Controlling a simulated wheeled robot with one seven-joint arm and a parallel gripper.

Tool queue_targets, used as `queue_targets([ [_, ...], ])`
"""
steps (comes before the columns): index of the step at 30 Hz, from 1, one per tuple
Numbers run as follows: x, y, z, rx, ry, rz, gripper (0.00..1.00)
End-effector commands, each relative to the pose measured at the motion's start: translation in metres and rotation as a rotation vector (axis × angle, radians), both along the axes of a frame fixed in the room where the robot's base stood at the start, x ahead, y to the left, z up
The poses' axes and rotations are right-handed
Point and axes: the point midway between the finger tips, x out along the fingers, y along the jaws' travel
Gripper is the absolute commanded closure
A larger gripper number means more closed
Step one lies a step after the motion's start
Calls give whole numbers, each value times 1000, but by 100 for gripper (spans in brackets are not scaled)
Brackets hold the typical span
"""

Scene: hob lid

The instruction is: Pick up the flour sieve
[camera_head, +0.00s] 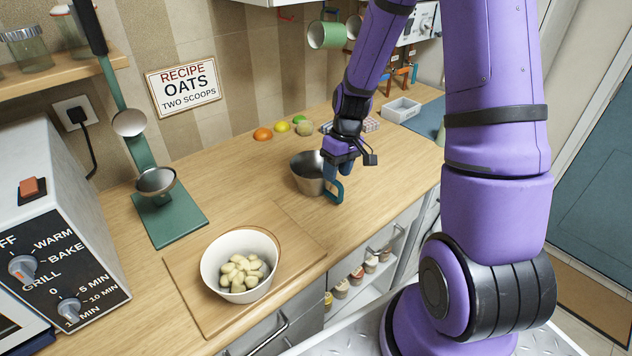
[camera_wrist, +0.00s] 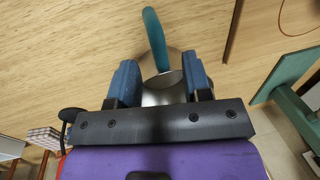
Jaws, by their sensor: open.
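The flour sieve appears to be the metal cup (camera_head: 307,174) with a teal side handle, standing upright on the wooden counter. In the wrist view its metal body (camera_wrist: 162,95) is partly hidden by my gripper, and its teal handle (camera_wrist: 154,38) curves out beyond the fingertips. My gripper (camera_head: 331,172) points down at the handle side of the sieve. In the wrist view my gripper (camera_wrist: 160,80) has its two blue fingers apart, one on each side of the sieve and lower handle. I cannot tell whether either finger touches it.
A white bowl (camera_head: 217,257) of pale pieces stands on a wooden board (camera_head: 190,296) in front. Fruit (camera_head: 263,134) and a grey tray (camera_head: 400,109) lie farther back. Counter left of the sieve is clear.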

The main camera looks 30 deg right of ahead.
Motion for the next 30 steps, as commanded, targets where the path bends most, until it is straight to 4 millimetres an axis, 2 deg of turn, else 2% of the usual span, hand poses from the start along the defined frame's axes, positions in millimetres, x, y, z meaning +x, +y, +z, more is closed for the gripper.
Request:
queue_targets([
  [3,0,4,-18,1,3,0,55],
  [7,-1,7,-31,1,1,-1,55],
  [17,-1,8,-36,0,0,-1,55],
  [23,0,8,-36,0,0,-1,99],
  [30,-1,8,-36,0,0,0,100],
])
